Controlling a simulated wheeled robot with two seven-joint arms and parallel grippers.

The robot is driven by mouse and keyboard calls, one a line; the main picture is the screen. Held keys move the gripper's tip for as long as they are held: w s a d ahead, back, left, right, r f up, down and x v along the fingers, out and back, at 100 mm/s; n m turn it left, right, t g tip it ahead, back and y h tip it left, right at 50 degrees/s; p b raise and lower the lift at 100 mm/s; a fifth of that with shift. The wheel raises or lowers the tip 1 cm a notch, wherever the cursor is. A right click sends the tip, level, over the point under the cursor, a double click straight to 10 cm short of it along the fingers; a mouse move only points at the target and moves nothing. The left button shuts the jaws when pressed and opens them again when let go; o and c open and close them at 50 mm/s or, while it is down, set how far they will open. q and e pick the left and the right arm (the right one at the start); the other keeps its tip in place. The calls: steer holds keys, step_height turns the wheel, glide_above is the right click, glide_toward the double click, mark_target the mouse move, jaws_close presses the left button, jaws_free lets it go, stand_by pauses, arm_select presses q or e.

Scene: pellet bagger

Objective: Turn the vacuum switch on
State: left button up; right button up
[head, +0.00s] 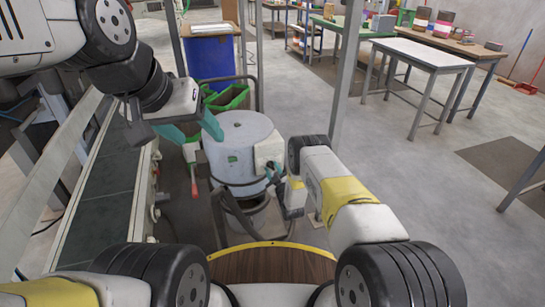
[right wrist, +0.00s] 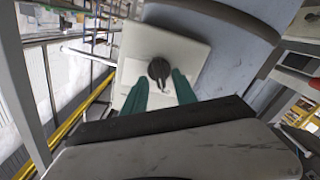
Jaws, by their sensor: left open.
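The vacuum (head: 238,140), a pale blue-grey drum, stands on the floor in the middle of the head view. A pale switch box (head: 269,150) is on its right side. In the right wrist view the box face (right wrist: 190,40) carries a dark round switch knob (right wrist: 159,69) with a small pale mark at its lower end. My right gripper (right wrist: 161,78) has its teal fingers apart, one on each side of the knob; I cannot tell whether they touch it. It also shows beside the box in the head view (head: 274,172). My left gripper (head: 190,130) is open and empty, left of the drum.
A conveyor (head: 105,190) runs along the left. A round wooden top (head: 270,265) is in front.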

steer(key=shift+c, duration=0.4)
jaws_close()
steer(key=shift+m, duration=0.4)
steer(key=m, duration=0.5)
steer(key=shift+w+d+m, duration=0.1)
steer(key=shift+d+m, duration=0.15)
steer(key=shift+m, duration=0.05)
steer(key=m, duration=0.5)
steer(key=shift+d+f, duration=0.1)
steer(key=shift+m, duration=0.4)
steer(key=shift+o, duration=0.4)
jaws_free()
